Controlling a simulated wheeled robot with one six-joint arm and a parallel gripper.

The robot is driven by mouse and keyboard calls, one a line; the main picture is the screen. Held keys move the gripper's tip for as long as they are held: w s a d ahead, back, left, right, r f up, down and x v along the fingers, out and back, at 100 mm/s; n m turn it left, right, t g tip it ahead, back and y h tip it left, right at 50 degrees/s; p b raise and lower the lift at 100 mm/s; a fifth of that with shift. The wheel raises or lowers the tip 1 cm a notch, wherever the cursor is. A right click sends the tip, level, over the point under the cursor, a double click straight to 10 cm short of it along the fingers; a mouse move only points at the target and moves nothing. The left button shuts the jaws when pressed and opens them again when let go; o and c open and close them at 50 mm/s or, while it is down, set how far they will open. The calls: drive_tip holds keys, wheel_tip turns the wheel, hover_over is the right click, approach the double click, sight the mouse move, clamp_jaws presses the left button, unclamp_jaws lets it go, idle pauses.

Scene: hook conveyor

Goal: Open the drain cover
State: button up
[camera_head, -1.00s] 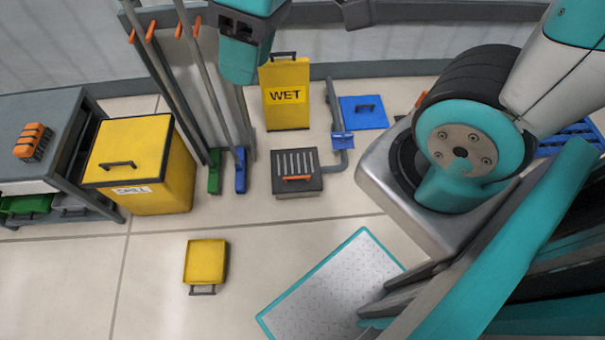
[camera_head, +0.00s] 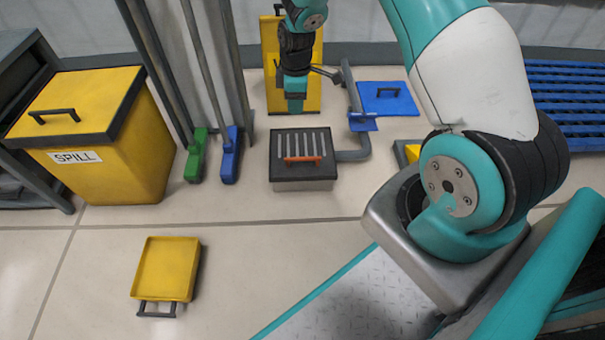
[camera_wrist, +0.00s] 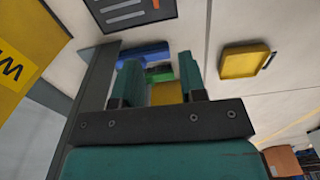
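The drain (camera_head: 280,180) is a dark grey box on the floor. Its barred cover (camera_head: 277,143) lies flat on top, with an orange handle (camera_head: 303,159) across it. In the wrist view part of the cover (camera_wrist: 133,12) shows at the top edge, cut off by the frame. My gripper (camera_head: 295,98) hangs in front of the yellow sign, beyond the drain in the picture and apart from the handle. In the wrist view my gripper (camera_wrist: 160,75) has its two teal fingers spread, with nothing held between them.
A grey pipe (camera_head: 355,110) with a blue lever (camera_head: 363,122) runs beside the drain on the right. A blue panel (camera_head: 388,98) lies behind it. Green (camera_head: 196,157) and blue (camera_head: 231,157) brush heads stand left. A yellow tray (camera_head: 167,270) and open floor lie in front.

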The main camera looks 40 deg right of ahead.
drive_tip(key=b, duration=0.2)
approach(303, 158)
wheel_tip(303, 158, down, 9)
drive_tip(key=b, duration=0.9)
drive_tip(key=shift+w+a+r, duration=0.15)
drive_tip(key=shift+c, duration=0.4)
clamp_jaws()
